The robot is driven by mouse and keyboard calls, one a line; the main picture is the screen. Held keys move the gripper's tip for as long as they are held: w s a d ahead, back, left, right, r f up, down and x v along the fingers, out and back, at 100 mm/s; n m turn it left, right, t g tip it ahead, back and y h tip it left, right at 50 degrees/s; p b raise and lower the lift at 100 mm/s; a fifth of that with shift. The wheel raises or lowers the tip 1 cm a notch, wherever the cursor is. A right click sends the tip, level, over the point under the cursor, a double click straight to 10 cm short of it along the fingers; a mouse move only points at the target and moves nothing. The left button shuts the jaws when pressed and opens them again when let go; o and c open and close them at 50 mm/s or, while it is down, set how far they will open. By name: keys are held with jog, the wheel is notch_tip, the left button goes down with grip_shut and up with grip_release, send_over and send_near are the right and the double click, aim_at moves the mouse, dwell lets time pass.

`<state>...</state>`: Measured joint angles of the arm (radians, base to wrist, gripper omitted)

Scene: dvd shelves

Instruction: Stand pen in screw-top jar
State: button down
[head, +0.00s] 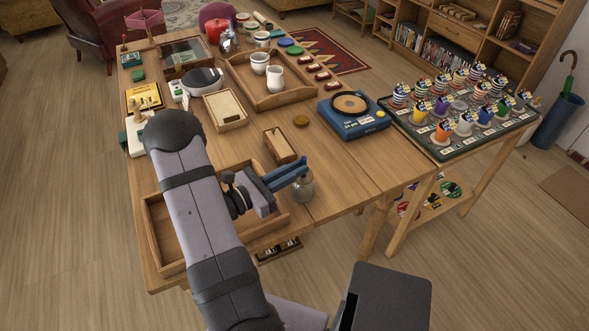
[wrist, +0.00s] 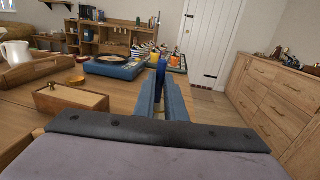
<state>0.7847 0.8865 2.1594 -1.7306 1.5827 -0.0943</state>
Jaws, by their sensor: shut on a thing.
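My gripper (head: 292,173) reaches right from the arm at the table's front, its blue fingers level. In the wrist view my gripper (wrist: 162,95) is shut on a dark blue pen (wrist: 160,76), which looks upright between the fingertips. The pen cannot be told apart from the blue fingers in the head view. The small glass jar (head: 303,190) stands on the table at the front right, just below the fingertips, its top partly covered by them. Whether the pen's lower end is inside the jar cannot be told. A round brown lid-like disc (head: 301,120) lies farther back.
A wooden tray (head: 157,238) lies under my arm. A small wooden box (head: 280,146) stands behind the jar. A blue record player (head: 353,115) is at the right, with a side table of striped cups (head: 447,152) beyond. Table is clear right of the jar.

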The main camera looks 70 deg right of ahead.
jog(key=c, duration=1.7)
grip_release()
jog(key=shift+c, duration=0.2)
jog(key=shift+w+a, duration=0.1)
jog(key=b+v, duration=0.1)
jog(key=v, duration=0.6)
